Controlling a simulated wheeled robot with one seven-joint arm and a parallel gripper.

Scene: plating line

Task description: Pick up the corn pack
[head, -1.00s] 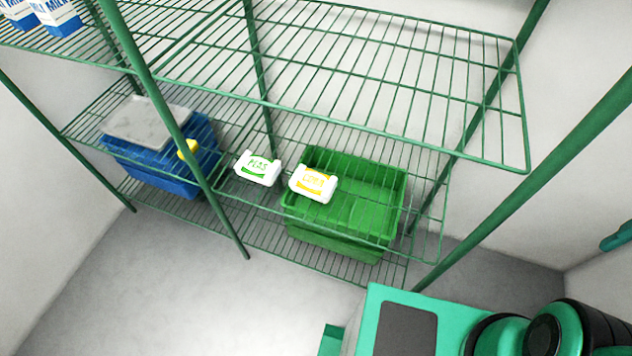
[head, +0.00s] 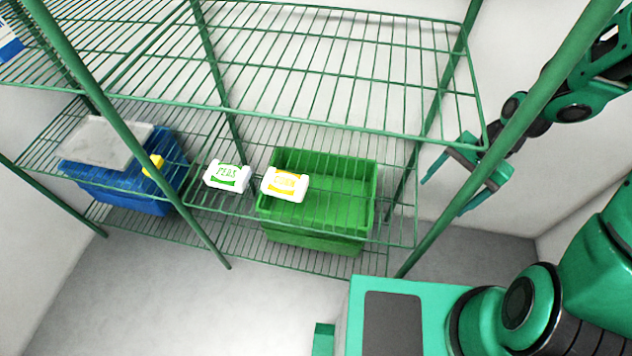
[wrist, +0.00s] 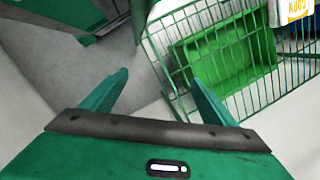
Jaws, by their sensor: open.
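The corn pack (head: 285,184) is a white pack with a yellow label. It lies on the middle wire shelf in the head view, above the left part of a green crate. Part of it also shows at the top right corner of the wrist view (wrist: 294,10). My gripper (head: 441,195) is open and empty, to the right of the shelf rack and well apart from the corn pack. In the wrist view its two fingers (wrist: 162,80) are spread, with nothing between them.
A white peas pack (head: 227,176) with a green label lies just left of the corn pack. The green crate (head: 318,243) stands below. A blue cooler (head: 125,190) with a grey lid is at left. A green rack post (head: 500,150) stands near my arm. The upper wire shelf (head: 330,75) overhangs.

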